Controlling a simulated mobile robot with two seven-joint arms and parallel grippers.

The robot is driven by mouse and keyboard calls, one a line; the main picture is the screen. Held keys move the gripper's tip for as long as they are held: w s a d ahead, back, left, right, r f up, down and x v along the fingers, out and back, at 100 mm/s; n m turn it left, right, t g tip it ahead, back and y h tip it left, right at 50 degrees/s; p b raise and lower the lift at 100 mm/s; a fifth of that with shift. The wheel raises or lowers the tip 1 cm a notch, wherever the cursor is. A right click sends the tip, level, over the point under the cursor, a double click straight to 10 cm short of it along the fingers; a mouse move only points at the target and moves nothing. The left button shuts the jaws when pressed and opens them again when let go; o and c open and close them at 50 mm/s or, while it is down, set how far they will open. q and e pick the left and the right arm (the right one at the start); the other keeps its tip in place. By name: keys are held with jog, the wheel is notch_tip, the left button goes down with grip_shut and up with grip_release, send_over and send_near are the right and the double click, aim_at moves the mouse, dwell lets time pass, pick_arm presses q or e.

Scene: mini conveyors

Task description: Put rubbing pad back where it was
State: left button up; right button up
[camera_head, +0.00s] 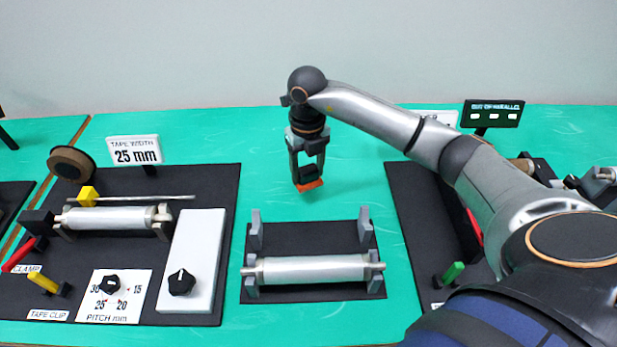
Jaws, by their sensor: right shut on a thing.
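My right gripper (308,172) hangs from my right arm, pointing down, above the green table behind the middle stand. It is shut on the rubbing pad (309,185), a small block with an orange underside and a dark upper part. The pad appears to be held above the table, with nothing seen under it but green surface. My left gripper is not in the view.
The middle stand (312,292) has grey uprights and carries a silver roller (313,268). Left is a black board with another roller (108,217), a tape roll (71,163) and knobs. My right arm hides part of the right board (412,205). Green table lies clear around the pad.

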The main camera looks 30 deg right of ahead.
aim_at(309, 179)
jog(key=shift+w+d+f, duration=0.1)
jog(key=shift+d+f, duration=0.05)
jog(key=shift+f, duration=0.1)
jog(key=shift+d+f, duration=0.1)
jog(key=shift+f, duration=1.5)
jog(key=shift+f, duration=0.15)
jog(key=o, duration=1.3)
notch_tip(309, 179, up, 12)
jog(key=shift+r, duration=0.15)
